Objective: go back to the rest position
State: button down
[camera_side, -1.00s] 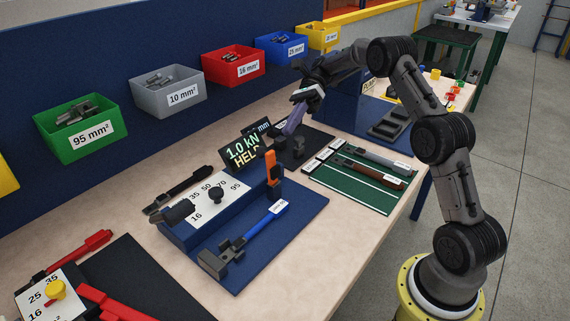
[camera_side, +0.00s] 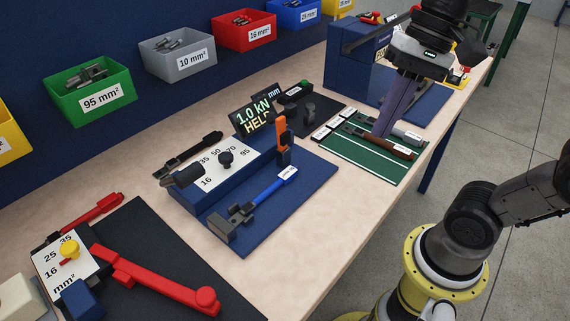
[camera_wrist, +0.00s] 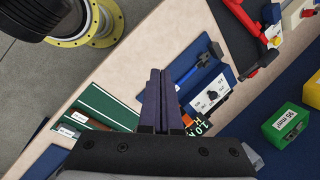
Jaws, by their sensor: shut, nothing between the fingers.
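My gripper (camera_side: 383,132) points down over the green mat (camera_side: 350,160) at the right part of the bench. Its two long purple-grey fingers are together with nothing between them. In the side view the fingers pass in front of the mat's tools; I cannot tell the exact height above them. In the wrist view the closed fingers (camera_wrist: 160,72) point toward the blue press station (camera_wrist: 187,70), with the green mat to their left. No rest position is marked in the frames.
A blue board (camera_side: 300,205) carries a dial block, an orange lever and a blue-handled tool. A display (camera_side: 252,116) reads 1.0 kN HELD. A red-handled tool (camera_side: 150,280) lies front left. Labelled bins (camera_side: 90,92) line the back. The bench's front middle is clear.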

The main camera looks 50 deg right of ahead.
jog(key=s+d+f+n+t+h, duration=0.1)
jog(key=d+f+n+t+h, duration=0.2)
jog(key=n, duration=0.6)
notch_tip(320, 180, down, 4)
jog(key=d+t, duration=0.1)
jog(key=d, duration=0.1)
jog(key=shift+s+d, duration=0.3)
jog(key=shift+d, duration=0.05)
jog(key=shift+r, duration=0.1)
